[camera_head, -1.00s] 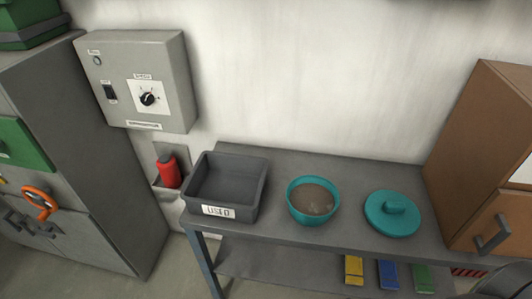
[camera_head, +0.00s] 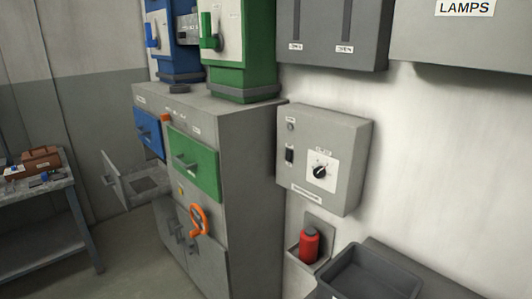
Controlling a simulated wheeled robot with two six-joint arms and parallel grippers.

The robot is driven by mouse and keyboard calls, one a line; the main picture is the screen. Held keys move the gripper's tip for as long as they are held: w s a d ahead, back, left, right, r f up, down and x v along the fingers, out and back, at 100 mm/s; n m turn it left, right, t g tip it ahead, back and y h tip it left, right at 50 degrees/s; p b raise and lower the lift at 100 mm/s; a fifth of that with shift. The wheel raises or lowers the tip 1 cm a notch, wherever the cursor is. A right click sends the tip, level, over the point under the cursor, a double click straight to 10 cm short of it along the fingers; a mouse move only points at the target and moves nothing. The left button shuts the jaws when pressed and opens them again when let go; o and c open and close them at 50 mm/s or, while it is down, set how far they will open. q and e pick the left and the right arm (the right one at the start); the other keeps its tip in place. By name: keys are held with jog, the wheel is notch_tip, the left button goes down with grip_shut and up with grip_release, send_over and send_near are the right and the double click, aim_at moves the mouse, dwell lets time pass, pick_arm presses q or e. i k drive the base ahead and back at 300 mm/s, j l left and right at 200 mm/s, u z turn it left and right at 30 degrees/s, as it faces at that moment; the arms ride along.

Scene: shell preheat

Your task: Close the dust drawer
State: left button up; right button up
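A grey drawer (camera_head: 143,184) stands pulled out from the left part of the grey cabinet (camera_head: 252,190), below the blue drawer front. It has a handle on its front panel, and its inside shows from above. I cannot read a label on it, so I cannot confirm that it is the dust drawer. The blue drawer front (camera_head: 149,131) and the green drawer front (camera_head: 193,163) sit on the cabinet's face. Neither of my grippers is in view.
An orange handwheel (camera_head: 199,220) sticks out low on the cabinet. A grey workbench (camera_head: 40,196) with a brown toolbox (camera_head: 40,160) stands at the left. A grey bin (camera_head: 370,275) and a control box (camera_head: 325,160) are at the right. Floor shows between workbench and cabinet.

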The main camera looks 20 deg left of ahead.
aim_at(141, 183)
jog(key=u, duration=1.6)
jog(key=i+j+z, duration=0.1)
jog(key=i, duration=0.2)
jog(key=i+j+z, duration=0.1)
jog(key=i, duration=0.2)
